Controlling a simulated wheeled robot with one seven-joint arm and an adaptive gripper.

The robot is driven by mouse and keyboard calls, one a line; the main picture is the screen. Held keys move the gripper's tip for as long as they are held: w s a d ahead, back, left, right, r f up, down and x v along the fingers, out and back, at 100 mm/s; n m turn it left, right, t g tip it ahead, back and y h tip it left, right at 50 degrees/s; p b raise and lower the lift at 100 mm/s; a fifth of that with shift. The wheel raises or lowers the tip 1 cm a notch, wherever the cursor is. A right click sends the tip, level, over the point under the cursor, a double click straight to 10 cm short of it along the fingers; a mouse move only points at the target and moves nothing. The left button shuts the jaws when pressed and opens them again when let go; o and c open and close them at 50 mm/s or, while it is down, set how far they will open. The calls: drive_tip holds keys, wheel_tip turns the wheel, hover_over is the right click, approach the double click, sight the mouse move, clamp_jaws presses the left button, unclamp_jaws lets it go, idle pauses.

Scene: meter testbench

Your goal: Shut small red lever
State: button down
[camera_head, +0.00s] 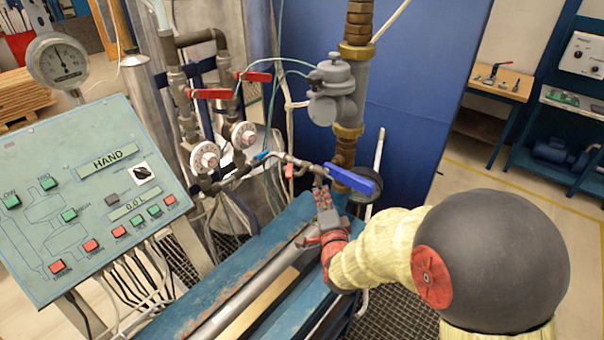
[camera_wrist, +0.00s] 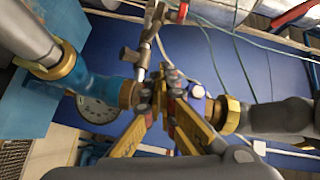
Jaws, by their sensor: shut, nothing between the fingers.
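A small red lever (camera_head: 288,171) hangs on the thin pipe branch left of the blue-handled valve (camera_head: 350,180). A small red part, perhaps the same lever, shows at the top of the wrist view (camera_wrist: 183,12). My gripper (camera_head: 321,190) is just right of and below the small lever in the head view, apart from it. In the wrist view its yellow-sided fingers meet at the tips (camera_wrist: 166,76), in front of the pipework, with nothing seen between them. Whether the fingertips touch the pipe behind them I cannot tell.
Two larger red levers (camera_head: 208,93) (camera_head: 255,77) sit on the upright pipes. A grey meter (camera_head: 332,90) is on the brass-fitted pipe to the right. A control panel (camera_head: 85,200) stands at left. The blue bench (camera_head: 200,305) lies below my arm.

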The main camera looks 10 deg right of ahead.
sight(290, 168)
drive_tip(key=w+a+m+t+y, duration=0.1)
drive_tip(key=w+a, duration=0.2)
drive_tip(key=w, duration=0.4)
drive_tip(key=shift+w+a+r+m, duration=0.25)
drive_tip(key=shift+a+r+m, duration=0.05)
drive_tip(key=shift+r+m, duration=0.1)
idle(0.4)
drive_tip(key=shift+a+f, duration=0.1)
drive_tip(key=shift+a, duration=0.05)
